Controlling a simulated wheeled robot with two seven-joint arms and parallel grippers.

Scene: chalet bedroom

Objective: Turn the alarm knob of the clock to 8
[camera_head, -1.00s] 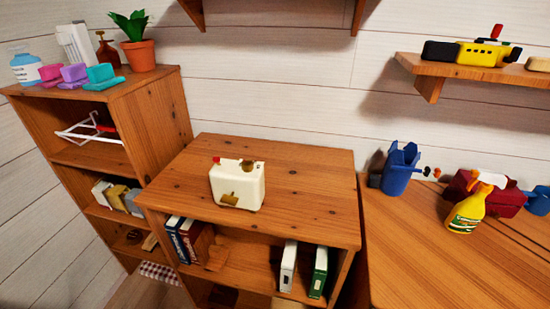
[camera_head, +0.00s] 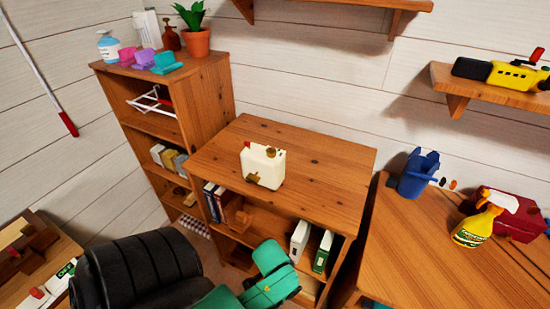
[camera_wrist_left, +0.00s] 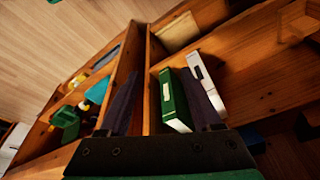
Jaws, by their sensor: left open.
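A small white boxy object (camera_head: 262,167) with a red part, a brass part on top and a brass patch low on its front stands upright on the middle wooden cabinet (camera_head: 330,165); it looks like the clock. No numbers or dial can be read on it. My left arm reaches in from the bottom of the head view, below and in front of the cabinet; its fingers are hidden there. In the left wrist view, my left gripper (camera_wrist_left: 162,92) is open, its dark fingers apart, with shelves behind. My right gripper is not in view.
A green book (camera_head: 322,252) and a white book (camera_head: 299,240) stand in the cabinet's lower shelf. A taller shelf (camera_head: 212,95) is at left, with a potted plant (camera_head: 197,38). A desk (camera_head: 400,250) at right holds a spray bottle (camera_head: 478,226). The cabinet top is otherwise clear.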

